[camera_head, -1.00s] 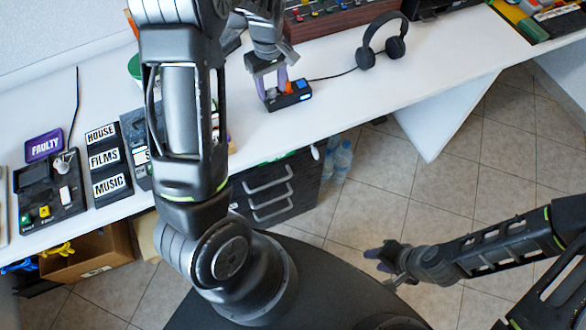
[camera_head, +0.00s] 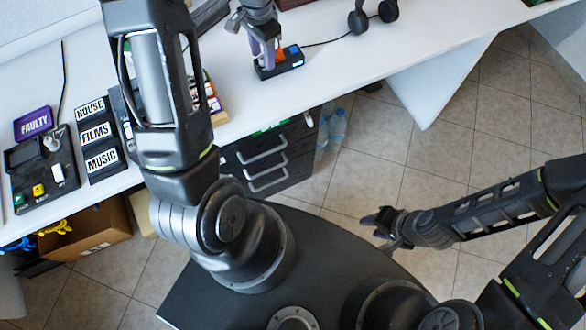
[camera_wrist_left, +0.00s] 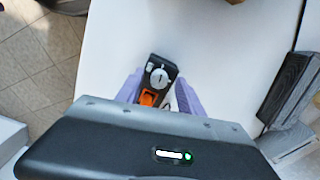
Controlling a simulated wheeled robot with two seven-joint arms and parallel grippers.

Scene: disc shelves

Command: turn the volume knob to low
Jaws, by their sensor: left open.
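The small black control box (camera_head: 287,66) lies on the white table near its front edge, with a cable running to the headphones. In the left wrist view the box shows a round grey volume knob (camera_wrist_left: 158,78) with a light pointer line, and an orange switch (camera_wrist_left: 148,98) nearer the gripper. My left gripper (camera_head: 264,58) is open above the box; in the left wrist view its purple fingers (camera_wrist_left: 156,92) stand on either side of the box's near end. Nothing is between them that I can see gripped. My right gripper (camera_head: 376,222) hangs over the floor, away from the table; its jaw gap is unclear.
Black headphones (camera_head: 372,15) lie right of the box. Black plates labelled HOUSE, FILMS and MUSIC (camera_head: 98,135), a FAULTY sign (camera_head: 33,122) and a button device (camera_head: 45,170) are at the left. A drawer unit (camera_head: 262,160) stands under the table. The table right of the box is mostly clear.

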